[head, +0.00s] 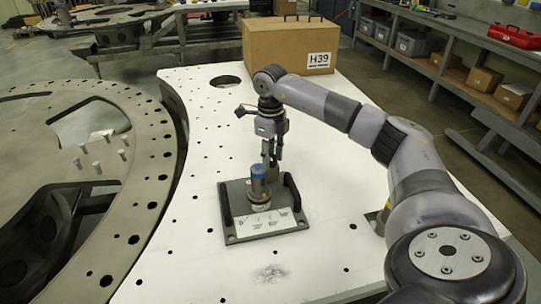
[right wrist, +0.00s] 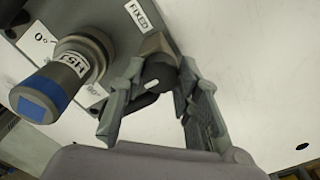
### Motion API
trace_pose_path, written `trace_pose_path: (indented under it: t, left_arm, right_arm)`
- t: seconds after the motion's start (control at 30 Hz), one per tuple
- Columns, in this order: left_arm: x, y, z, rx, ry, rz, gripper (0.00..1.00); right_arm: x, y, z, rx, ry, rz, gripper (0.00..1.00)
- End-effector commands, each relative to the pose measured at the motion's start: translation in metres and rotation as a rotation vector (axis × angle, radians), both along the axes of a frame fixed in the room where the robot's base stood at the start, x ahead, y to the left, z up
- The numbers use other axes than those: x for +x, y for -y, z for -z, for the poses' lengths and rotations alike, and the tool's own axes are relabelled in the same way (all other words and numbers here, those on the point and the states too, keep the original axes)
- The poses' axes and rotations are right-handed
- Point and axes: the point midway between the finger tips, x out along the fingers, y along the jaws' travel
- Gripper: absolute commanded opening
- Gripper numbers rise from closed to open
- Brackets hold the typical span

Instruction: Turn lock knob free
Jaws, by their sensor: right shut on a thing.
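A dark lock knob (right wrist: 157,72) with a white mark sits beside a FIXED label (right wrist: 138,14) in the right wrist view. My right gripper (right wrist: 160,84) is shut on it, one finger on each side. In the head view my right gripper (head: 270,163) reaches down at the back of a dark base plate (head: 232,237); the lock knob cannot be made out there. A grey cylinder with a blue top (head: 259,174) stands on the plate in front of the gripper. It also shows in the right wrist view (right wrist: 60,75), left of the fingers. My left gripper is not in view.
Two black upright handles (head: 226,203) flank the cylinder. The plate lies on a white table (head: 330,245) with holes. A cardboard box marked H39 (head: 270,48) stands at the back. A large grey ring (head: 150,190) is on the left.

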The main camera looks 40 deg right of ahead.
Motion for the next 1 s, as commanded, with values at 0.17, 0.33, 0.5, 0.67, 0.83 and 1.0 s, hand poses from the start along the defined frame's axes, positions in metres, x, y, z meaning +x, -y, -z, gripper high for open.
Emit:
trace_pose_path:
  t: [0.17, 0.33, 0.5, 0.67, 0.83, 1.0]
  left_arm:
    - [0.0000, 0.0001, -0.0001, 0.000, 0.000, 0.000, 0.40]
    - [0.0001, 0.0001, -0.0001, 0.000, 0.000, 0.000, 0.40]
    - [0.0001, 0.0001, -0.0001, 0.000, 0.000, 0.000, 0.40]
    - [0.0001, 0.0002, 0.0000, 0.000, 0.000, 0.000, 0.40]
    - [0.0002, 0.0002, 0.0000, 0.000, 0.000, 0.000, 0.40]
    - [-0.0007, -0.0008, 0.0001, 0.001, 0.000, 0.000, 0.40]
  right_arm:
    - [0.0007, 0.0006, -0.0013, -0.001, 0.003, -0.006, 0.03]
    - [0.0007, 0.0006, -0.0013, -0.001, 0.003, -0.006, 0.03]
    - [0.0006, 0.0007, -0.0013, -0.001, 0.003, -0.006, 0.37]
    - [0.0003, 0.0004, -0.0008, -0.001, 0.002, -0.005, 0.48]
    - [0.0002, 0.0003, -0.0004, -0.001, 0.001, -0.005, 0.51]
    - [0.0002, 0.0001, -0.0008, -0.001, 0.001, -0.005, 0.51]
